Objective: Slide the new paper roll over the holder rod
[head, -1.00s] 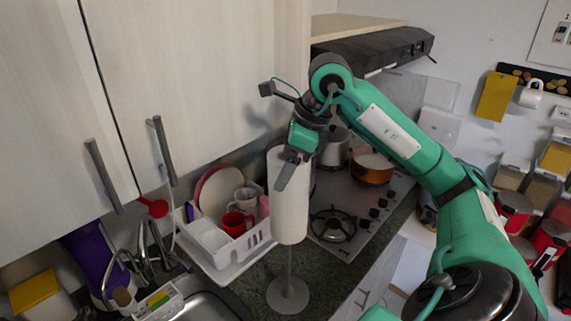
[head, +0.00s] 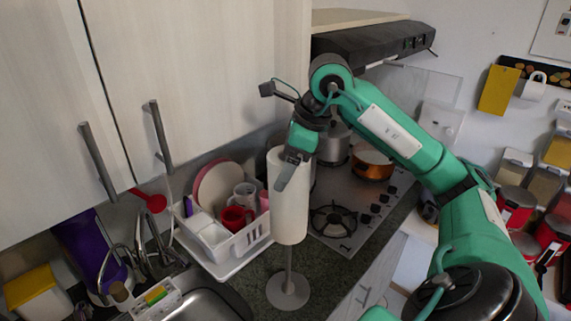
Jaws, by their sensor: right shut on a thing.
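The white paper roll (head: 291,215) is upright, directly above the grey holder base (head: 288,291). The lower part of the holder rod (head: 289,257) shows between the roll's bottom edge and the base. The roll seems to be around the upper part of the rod, but its inside is hidden. My right gripper (head: 287,174) is shut on the roll near its top, with one finger seen on the near side. The other finger is hidden behind the roll. My left gripper is not in view.
A white dish rack (head: 240,252) with plates and a red mug (head: 236,218) stands just left of the roll. The stove (head: 340,215) with an orange pot (head: 372,164) is to the right. The cabinet doors (head: 215,70) are close at upper left, and the sink (head: 205,303) is in front.

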